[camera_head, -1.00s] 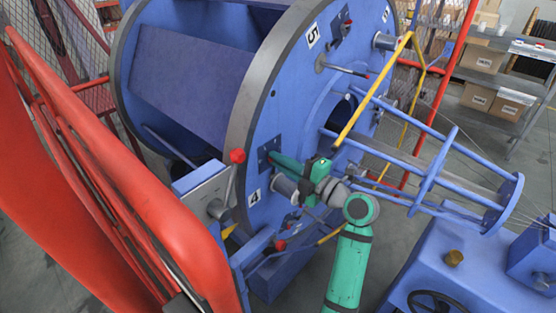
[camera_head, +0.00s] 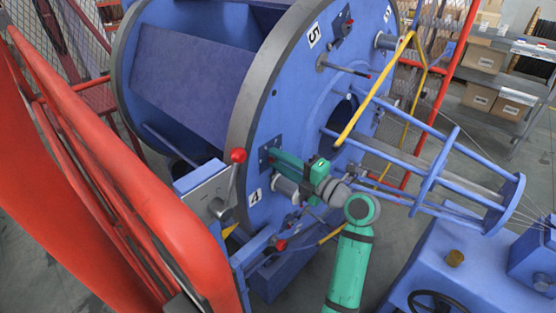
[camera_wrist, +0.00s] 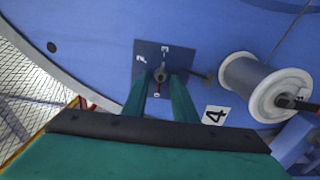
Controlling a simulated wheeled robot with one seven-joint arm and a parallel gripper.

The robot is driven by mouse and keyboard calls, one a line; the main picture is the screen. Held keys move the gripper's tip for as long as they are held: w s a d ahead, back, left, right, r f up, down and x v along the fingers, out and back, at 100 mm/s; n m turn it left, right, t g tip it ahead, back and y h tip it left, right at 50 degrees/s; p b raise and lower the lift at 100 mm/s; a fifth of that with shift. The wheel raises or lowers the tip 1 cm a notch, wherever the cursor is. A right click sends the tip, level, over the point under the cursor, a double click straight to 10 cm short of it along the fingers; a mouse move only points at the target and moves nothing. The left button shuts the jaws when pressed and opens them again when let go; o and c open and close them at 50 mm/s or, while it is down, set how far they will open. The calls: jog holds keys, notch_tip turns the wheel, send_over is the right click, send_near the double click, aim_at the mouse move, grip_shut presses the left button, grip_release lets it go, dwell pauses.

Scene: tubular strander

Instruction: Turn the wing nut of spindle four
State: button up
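The square mounting plate (camera_wrist: 151,62) of spindle four shows in the wrist view, with a small dark wing nut (camera_wrist: 160,74) at its middle. My gripper (camera_wrist: 161,80) has its two green fingers on either side of the wing nut, with gaps visible, so it looks open. Whether either fingertip touches it is not clear. In the head view my gripper (camera_head: 283,163) reaches the blue disc above the number 4 label (camera_head: 255,197) and hides the nut. The label also shows in the wrist view (camera_wrist: 215,115), right of the fingers.
A spool (camera_wrist: 265,86) sits right of my fingers in the wrist view. A red-knobbed lever (camera_head: 237,157) stands just left of the gripper. A yellow bar (camera_head: 372,88) and blue rods (camera_head: 400,160) lie to the right. A large red guard (camera_head: 130,180) fills the left.

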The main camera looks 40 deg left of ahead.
jog(key=shift+w, duration=0.1)
jog(key=d, duration=1.1)
jog(key=shift+s, duration=0.45)
jog(key=shift+w, duration=0.1)
